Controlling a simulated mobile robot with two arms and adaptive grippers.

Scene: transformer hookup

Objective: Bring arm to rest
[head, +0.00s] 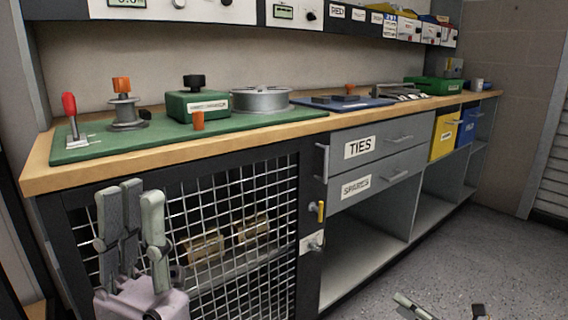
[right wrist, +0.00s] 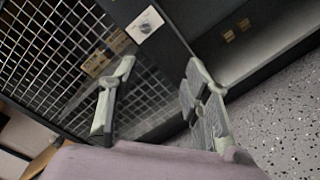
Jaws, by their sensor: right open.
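My left gripper (head: 138,208) stands at the lower left of the head view, fingers up, in front of the mesh door (head: 235,215) of the bench. Its fingers look apart, with nothing seen between them. My right gripper (head: 440,312) shows only in part at the bottom right edge of the head view, low over the floor. In the right wrist view my right gripper (right wrist: 160,80) is wide open and empty. Its fingers point towards the mesh door (right wrist: 60,50) and the dark frame. No object is in either gripper.
The wooden bench (head: 45,178) carries a green mat (head: 85,152) with a red-handled lever (head: 72,118), spools and a green box (head: 190,104). Drawers marked TIES (head: 360,147) and SPARES, and yellow and blue bins, sit below. The speckled floor (head: 480,255) at right is clear.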

